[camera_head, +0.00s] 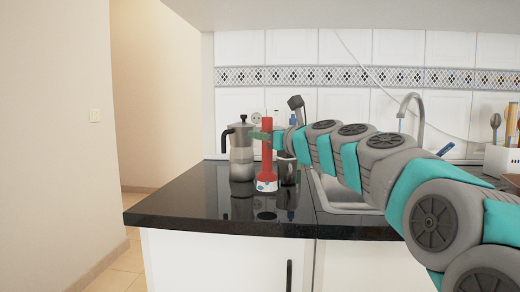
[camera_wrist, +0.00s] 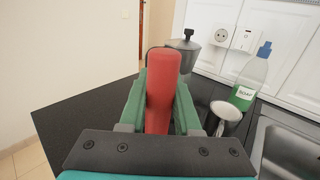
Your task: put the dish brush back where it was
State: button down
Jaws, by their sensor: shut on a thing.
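The dish brush, as I take it, is an upright thing with a long red handle (camera_head: 267,139) and a red and white lower end with a blue mark. My gripper (camera_head: 265,136) is shut on its upper handle, over the black countertop, between the moka pot and the sink. In the wrist view the red handle (camera_wrist: 163,85) stands between the two green fingers (camera_wrist: 160,90). Its lower end is hidden there. In the head view the lower end is at or just above the counter; I cannot tell whether it touches.
A grey moka pot (camera_head: 241,150) stands close behind on the left. A green soap bottle (camera_wrist: 250,80) and a metal cup (camera_wrist: 225,113) stand to the right in the wrist view. The sink (camera_head: 345,192) and tap (camera_head: 413,100) lie right. The counter's front left (camera_head: 190,200) is clear.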

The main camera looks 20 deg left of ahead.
jog(key=shift+w+a+f+b, duration=0.15)
jog(key=shift+f+b, duration=0.3)
jog(key=shift+f, duration=0.45)
jog(key=shift+s+a+f+b, duration=0.1)
jog(key=shift+f+b, duration=0.3)
jog(key=shift+f, duration=0.55)
jog(key=c, duration=0.6)
grip_release()
jog(key=v, duration=1.2)
